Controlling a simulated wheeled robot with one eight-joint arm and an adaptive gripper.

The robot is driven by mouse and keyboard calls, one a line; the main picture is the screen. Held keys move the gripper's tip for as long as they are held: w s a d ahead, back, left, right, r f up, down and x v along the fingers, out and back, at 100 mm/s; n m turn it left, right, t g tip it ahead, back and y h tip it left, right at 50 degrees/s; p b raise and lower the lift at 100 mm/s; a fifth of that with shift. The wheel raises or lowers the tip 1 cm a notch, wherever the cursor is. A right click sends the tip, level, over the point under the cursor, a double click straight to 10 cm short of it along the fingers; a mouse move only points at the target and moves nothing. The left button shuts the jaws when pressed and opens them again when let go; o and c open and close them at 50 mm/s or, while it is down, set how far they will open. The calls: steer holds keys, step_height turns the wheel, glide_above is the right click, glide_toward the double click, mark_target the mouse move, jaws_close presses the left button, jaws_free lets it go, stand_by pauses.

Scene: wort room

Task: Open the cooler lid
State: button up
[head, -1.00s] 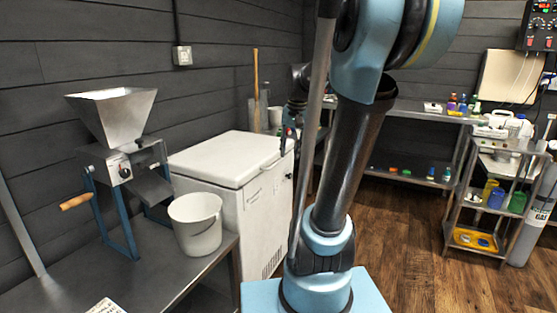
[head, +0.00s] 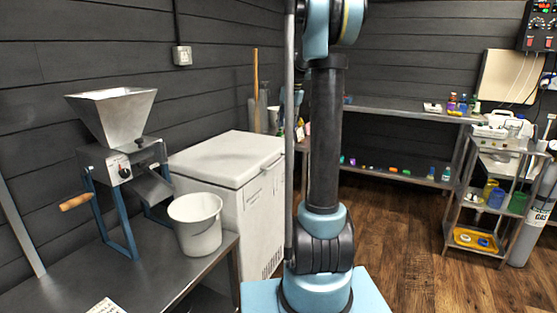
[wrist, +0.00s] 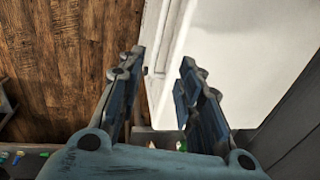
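The white chest cooler (head: 262,215) stands against the wall, left of my arm, in the head view. Its lid (head: 228,155) lies flat and closed on top. In the wrist view the cooler's white top (wrist: 245,45) fills the upper right, with a pale edge strip (wrist: 172,45) running along its left side. My gripper (wrist: 163,58) is open, its two fingers apart and nothing held between them. The fingers show over the cooler's edge; I cannot tell whether they touch it. In the head view my arm mostly hides the gripper.
A steel table (head: 70,275) holds a grain mill (head: 115,150) and a white bucket (head: 196,225) in front of the cooler. A shelf bench (head: 400,112) runs along the back wall. A trolley (head: 480,215) stands at right. Wooden floor (head: 400,245) is clear between.

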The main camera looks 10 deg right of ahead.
mark_target(280, 160)
steer(key=f, duration=0.5)
steer(key=w+a+f, duration=0.1)
steer(key=f, duration=0.5)
steer(key=a+f, duration=0.1)
steer(key=f, duration=0.4)
steer(key=shift+w+a+f, duration=0.2)
steer(key=shift+w+a, duration=0.05)
steer(key=shift+w, duration=0.1)
